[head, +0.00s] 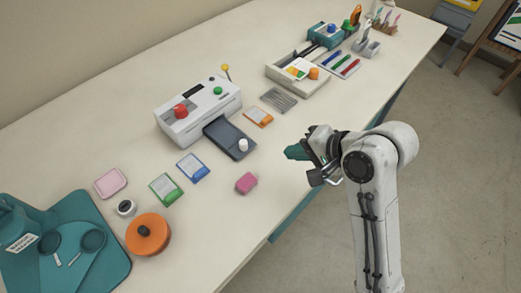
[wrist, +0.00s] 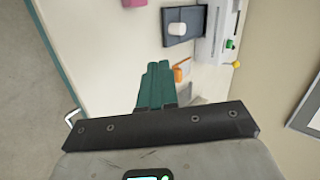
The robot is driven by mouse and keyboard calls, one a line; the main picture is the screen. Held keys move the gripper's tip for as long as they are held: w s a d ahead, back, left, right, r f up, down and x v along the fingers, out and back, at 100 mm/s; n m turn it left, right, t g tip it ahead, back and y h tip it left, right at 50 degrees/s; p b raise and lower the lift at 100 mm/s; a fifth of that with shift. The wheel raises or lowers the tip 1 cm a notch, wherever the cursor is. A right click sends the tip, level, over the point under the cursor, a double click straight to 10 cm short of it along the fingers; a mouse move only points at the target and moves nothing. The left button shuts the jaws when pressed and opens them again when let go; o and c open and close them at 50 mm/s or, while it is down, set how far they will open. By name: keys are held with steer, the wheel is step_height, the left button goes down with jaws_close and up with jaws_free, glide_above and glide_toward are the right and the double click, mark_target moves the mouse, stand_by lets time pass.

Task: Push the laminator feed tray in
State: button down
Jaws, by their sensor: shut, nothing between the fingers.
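The laminator (head: 198,108) is a white and grey box with a red knob and a green button, standing at the back of the table. Its dark feed tray (head: 229,138) sticks out of the front and carries a white knob (head: 243,145). In the wrist view the tray (wrist: 183,24) shows at the top, joined to the white laminator (wrist: 216,35). My gripper (head: 290,152) has teal fingers, is shut and empty, and hangs near the table's front edge, to the right of the tray and apart from it. The fingers also show in the wrist view (wrist: 155,85).
Blue (head: 193,167), green (head: 166,188) and orange (head: 258,117) cards lie around the tray. A pink block (head: 246,183) lies in front of it. A stationery tray (head: 298,76) stands behind. Bare table lies between gripper and tray.

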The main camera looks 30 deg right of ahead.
mark_target(238, 140)
steer(key=x, duration=0.8)
steer(key=shift+w+a+f, duration=0.2)
steer(key=shift+f, duration=0.1)
steer(key=w, duration=0.1)
steer(key=w+a, duration=0.1)
steer(key=w, duration=0.1)
steer(key=shift+a+f, duration=0.25)
steer(key=shift+a, duration=0.05)
steer(key=shift+w+a, duration=0.25)
steer(key=shift+w, duration=0.35)
steer(key=w, duration=0.2)
steer(key=w+a+p, duration=0.1)
steer(key=w, duration=0.1)
steer(key=w+a, duration=0.1)
steer(key=w, duration=0.1)
steer(key=shift+w+a, duration=0.1)
steer(key=shift+w, duration=0.4)
steer(key=shift+r, duration=0.1)
steer(key=shift+p, duration=0.3)
